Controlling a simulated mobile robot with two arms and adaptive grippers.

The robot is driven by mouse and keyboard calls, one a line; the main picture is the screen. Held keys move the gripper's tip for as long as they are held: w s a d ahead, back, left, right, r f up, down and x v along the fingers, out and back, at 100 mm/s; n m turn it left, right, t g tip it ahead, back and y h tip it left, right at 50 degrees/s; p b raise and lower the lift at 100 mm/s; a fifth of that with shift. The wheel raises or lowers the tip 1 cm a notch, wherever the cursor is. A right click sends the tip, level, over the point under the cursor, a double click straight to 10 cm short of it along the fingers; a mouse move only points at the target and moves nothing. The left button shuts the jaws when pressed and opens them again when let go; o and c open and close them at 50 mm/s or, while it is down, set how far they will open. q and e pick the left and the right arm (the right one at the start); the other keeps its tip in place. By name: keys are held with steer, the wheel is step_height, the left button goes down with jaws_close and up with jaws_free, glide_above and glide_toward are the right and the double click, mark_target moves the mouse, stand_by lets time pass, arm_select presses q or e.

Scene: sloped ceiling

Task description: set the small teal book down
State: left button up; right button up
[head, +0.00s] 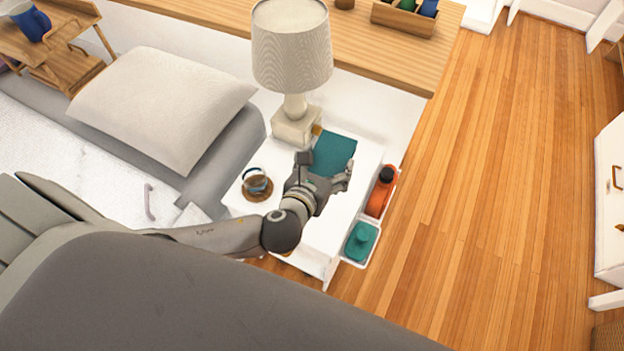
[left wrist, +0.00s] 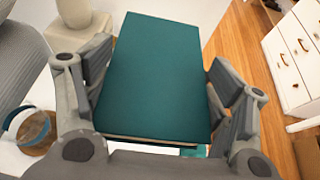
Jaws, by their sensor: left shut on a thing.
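The small teal book (head: 336,150) is over the back part of the white bedside table (head: 322,232), in front of the lamp. In the left wrist view the book (left wrist: 155,75) lies between both fingers and fills the middle. My left gripper (head: 326,170) is shut on it, one finger at each side edge. I cannot tell whether the book touches the tabletop, because the gripper hides its near end. My right gripper is not in view.
A lamp (head: 293,50) stands at the table's back. A glass (head: 257,183) on a brown coaster is at its left. A side caddy holds an orange bottle (head: 380,194) and a teal container (head: 361,240). The bed is left; the table's front is clear.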

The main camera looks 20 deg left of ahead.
arm_select(q)
steer(key=shift+m+h, duration=0.3)
steer(key=shift+h, duration=0.2)
steer(key=w+f+b, duration=0.1)
steer(key=w+f, duration=0.3)
steer(key=f, duration=0.1)
steer(key=w+a+f+b, duration=0.1)
steer(key=w+f, duration=0.3)
steer(key=f, duration=0.1)
steer(key=w+f+b, duration=0.1)
steer(key=w+f, duration=0.3)
steer(key=w, duration=0.1)
steer(key=shift+a+f, duration=0.3)
steer(key=shift+f, duration=0.1)
steer(key=shift+w+f, duration=0.15)
steer(key=shift+f, duration=0.15)
steer(key=shift+f+b, duration=0.7)
steer(key=shift+f, duration=0.75)
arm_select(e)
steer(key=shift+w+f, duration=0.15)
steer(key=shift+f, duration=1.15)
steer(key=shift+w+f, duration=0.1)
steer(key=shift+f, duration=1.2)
arm_select(q)
steer(key=shift+f, duration=0.15)
steer(key=o, duration=1.3)
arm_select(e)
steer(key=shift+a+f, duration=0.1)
